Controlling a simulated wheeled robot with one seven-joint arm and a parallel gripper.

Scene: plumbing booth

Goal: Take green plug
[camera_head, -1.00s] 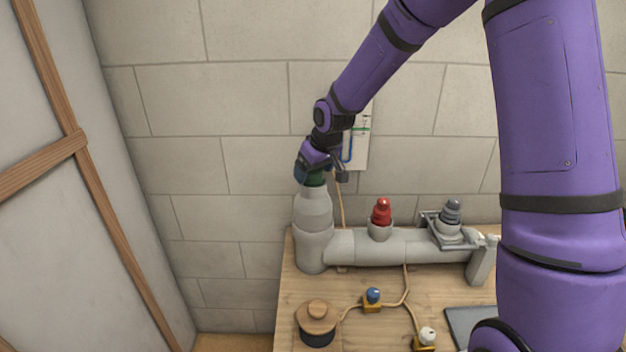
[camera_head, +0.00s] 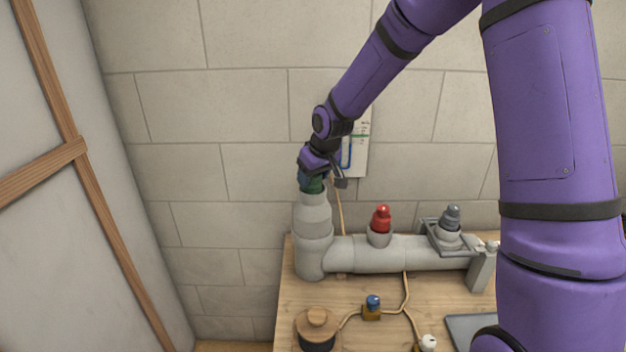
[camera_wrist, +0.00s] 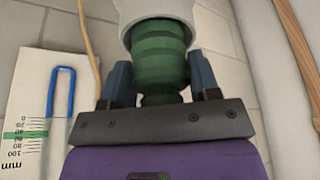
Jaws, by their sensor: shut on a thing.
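The green plug (camera_wrist: 160,55) shows in the wrist view between the two blue fingers of my gripper (camera_wrist: 161,80). My gripper is shut on it. The plug's far end is at the mouth of a light grey pipe (camera_wrist: 140,8); how deep it sits inside is hidden. In the head view the green plug (camera_head: 312,185) is at the top of the upright grey pipe (camera_head: 313,217) at the left end of the pipework. My gripper (camera_head: 312,180) comes down on it from above and hides most of it.
A red plug (camera_head: 381,219) and a grey plug (camera_head: 452,217) stand in other openings of the horizontal pipe (camera_head: 400,248). A wooden-lidded pot (camera_head: 317,322) and small valves on a cord stand on the wooden table (camera_head: 375,335). A gauge card (camera_head: 358,150) hangs on the wall behind.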

